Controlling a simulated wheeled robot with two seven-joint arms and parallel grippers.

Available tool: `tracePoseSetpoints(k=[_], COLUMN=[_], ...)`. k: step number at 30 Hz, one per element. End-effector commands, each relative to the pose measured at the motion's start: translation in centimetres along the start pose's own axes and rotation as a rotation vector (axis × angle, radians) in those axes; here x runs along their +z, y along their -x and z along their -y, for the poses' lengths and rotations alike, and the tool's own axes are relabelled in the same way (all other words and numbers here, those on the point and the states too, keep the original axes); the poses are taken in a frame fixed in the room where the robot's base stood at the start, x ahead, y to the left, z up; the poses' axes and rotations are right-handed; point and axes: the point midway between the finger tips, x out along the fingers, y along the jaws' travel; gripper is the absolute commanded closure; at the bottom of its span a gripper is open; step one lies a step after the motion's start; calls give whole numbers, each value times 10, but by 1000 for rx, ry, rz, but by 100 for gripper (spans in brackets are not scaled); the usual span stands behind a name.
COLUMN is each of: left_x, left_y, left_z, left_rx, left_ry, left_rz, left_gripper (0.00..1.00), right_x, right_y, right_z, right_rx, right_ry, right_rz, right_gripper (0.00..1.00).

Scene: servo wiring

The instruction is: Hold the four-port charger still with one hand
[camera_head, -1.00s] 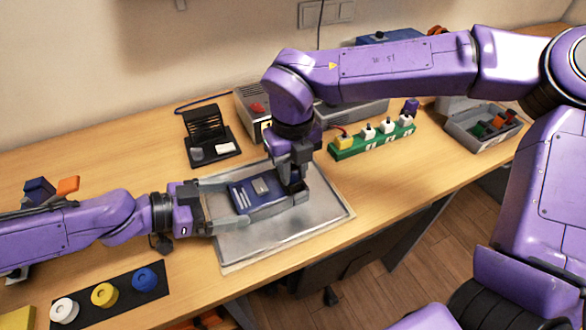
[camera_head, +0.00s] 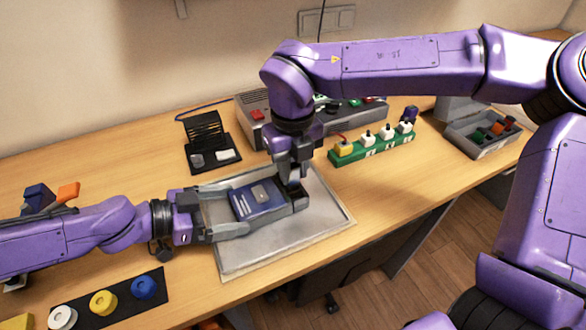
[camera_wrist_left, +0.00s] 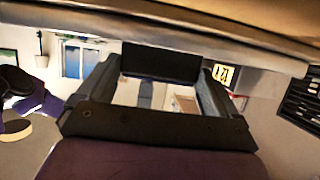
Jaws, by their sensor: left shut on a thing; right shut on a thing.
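The four-port charger, a flat dark-blue box (camera_head: 240,205) with a small grey patch on top, is over the metal tray (camera_head: 325,215) in the head view. My left gripper (camera_head: 274,207) comes from the left, its long grey fingers along both sides of the box, shut on it. A dark block (camera_head: 300,203) shows at its right end; in the left wrist view a dark block (camera_wrist_left: 160,62) lies between the fingertips. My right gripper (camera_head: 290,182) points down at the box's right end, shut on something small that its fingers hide.
A green power strip (camera_head: 345,157) with several plugs lies to the right. A grey bin (camera_head: 462,145) stands further right. A black stand (camera_head: 205,135) is behind the tray. A dark strip with white, yellow and blue knobs (camera_head: 145,286) lies front left.

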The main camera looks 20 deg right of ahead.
Motion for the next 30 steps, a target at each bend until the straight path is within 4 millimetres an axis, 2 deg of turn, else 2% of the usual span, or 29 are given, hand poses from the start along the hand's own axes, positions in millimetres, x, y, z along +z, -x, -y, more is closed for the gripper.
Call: tracePoseSetpoints(k=[7,24,30], left_x=[0,0,0], left_y=[0,0,0], left_z=[0,0,0], left_rx=[0,0,0], left_ry=[1,1,1], left_rz=[0,0,0], left_gripper=[48,48,48], right_x=[0,0,0], right_y=[6,39,43], right_z=[0,0,0], right_rx=[0,0,0], right_ry=[0,0,1], right_rz=[1,0,0], right_gripper=[100,100,100])
